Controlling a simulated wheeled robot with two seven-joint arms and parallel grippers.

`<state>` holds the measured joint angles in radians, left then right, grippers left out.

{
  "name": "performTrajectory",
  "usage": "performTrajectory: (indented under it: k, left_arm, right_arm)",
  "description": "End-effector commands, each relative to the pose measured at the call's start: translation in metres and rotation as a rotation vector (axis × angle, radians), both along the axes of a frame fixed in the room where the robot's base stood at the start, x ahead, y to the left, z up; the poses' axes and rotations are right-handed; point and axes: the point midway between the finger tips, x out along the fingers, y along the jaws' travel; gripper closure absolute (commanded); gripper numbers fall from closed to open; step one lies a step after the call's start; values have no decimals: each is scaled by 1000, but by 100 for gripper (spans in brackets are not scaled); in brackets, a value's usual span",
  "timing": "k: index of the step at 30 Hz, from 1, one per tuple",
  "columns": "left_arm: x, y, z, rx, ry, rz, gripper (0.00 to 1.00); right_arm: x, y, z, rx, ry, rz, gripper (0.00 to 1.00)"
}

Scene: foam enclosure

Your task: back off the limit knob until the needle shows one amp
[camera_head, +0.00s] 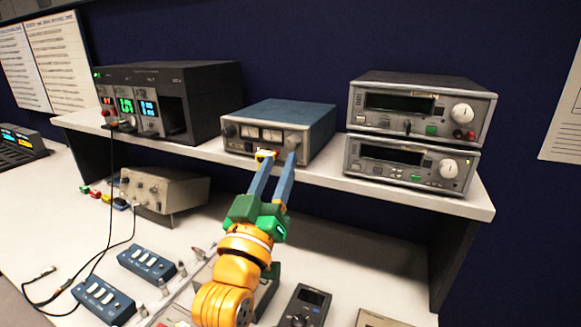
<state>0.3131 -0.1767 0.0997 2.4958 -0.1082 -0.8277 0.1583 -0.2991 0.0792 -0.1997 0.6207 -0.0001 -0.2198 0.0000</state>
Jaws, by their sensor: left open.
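A blue-topped power supply (290,117) with a grey front panel sits on the raised shelf. A dark knob (229,130) is at the panel's left end. My left gripper (278,155) reaches up to the lower right part of the panel with its two blue fingers apart. The panel's right end, by the right fingertip, is partly covered, so I cannot tell whether a finger touches a knob there. I cannot tell which knob is the limit knob. My right gripper is out of view.
A large dark instrument (205,85) with lit displays stands left on the shelf (355,176). Two stacked grey instruments (420,105) stand right. Below are a beige box (165,188), blue switch boxes (146,263), cables and a dark handheld meter (305,305).

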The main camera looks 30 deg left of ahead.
Motion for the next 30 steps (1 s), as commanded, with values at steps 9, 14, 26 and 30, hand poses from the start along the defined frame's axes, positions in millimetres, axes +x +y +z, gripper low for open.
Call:
performTrajectory:
  k: [9, 14, 26, 30]
  left_arm:
    - [15, 3, -14, 1, 0, -1, 56]
    - [45, 9, -1, 1, -1, 1, 56]
    - [65, 14, 4, 0, 1, 0, 56]
    - [65, 14, 4, 0, 1, 0, 91]
  right_arm:
    - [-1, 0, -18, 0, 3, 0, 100]
    - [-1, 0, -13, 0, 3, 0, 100]
    - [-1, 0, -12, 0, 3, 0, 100]
    - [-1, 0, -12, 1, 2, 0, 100]
